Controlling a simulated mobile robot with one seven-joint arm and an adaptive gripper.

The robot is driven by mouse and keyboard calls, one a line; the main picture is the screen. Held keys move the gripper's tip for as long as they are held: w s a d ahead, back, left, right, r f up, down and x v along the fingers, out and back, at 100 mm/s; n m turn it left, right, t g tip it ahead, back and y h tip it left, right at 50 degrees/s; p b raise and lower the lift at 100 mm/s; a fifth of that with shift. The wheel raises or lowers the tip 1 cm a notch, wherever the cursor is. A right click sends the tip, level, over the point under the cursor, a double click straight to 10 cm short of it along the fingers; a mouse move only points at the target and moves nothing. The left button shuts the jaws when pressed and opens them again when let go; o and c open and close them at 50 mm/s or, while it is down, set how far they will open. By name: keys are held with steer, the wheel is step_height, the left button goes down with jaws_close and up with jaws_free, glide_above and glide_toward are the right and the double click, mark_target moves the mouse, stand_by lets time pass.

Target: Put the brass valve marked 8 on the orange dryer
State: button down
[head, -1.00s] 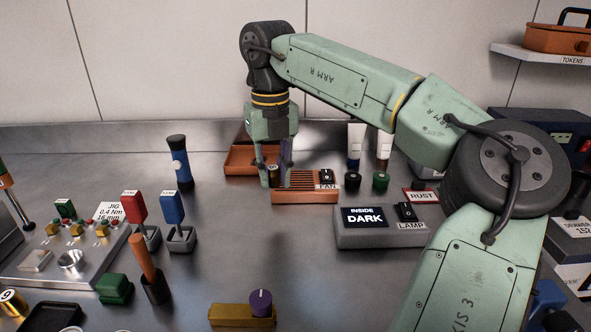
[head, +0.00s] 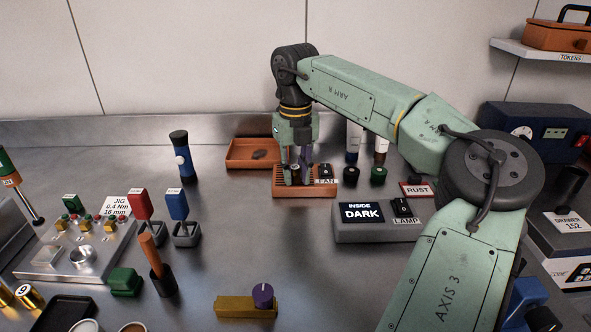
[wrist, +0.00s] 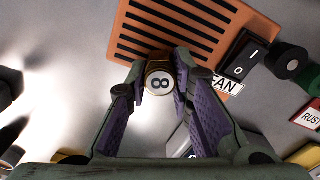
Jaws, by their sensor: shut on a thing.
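The brass valve marked 8 (wrist: 160,82) is upright between my fingers, its number facing the wrist camera. My gripper (wrist: 160,88) is shut on it; in the head view my gripper (head: 296,178) is over the slotted orange dryer (head: 312,190). The fingers hide much of the valve (head: 295,174) there. In the wrist view the valve overlaps the near edge of the dryer (wrist: 185,30). I cannot tell whether its base touches the dryer's top.
A fan switch (head: 325,171) sits at the dryer's right end. An orange tray (head: 240,160) with a dark patch inside is behind left. The grey lamp box (head: 372,234) is in front right. Another brass valve marked 9 (head: 30,296) is far left.

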mark_target(295, 168)
steer(key=shift+f, duration=0.15)
steer(key=c, duration=1.4)
jaws_free()
step_height(295, 168, up, 12)
steer(key=shift+r+b, duration=0.2)
steer(key=shift+b, duration=0.4)
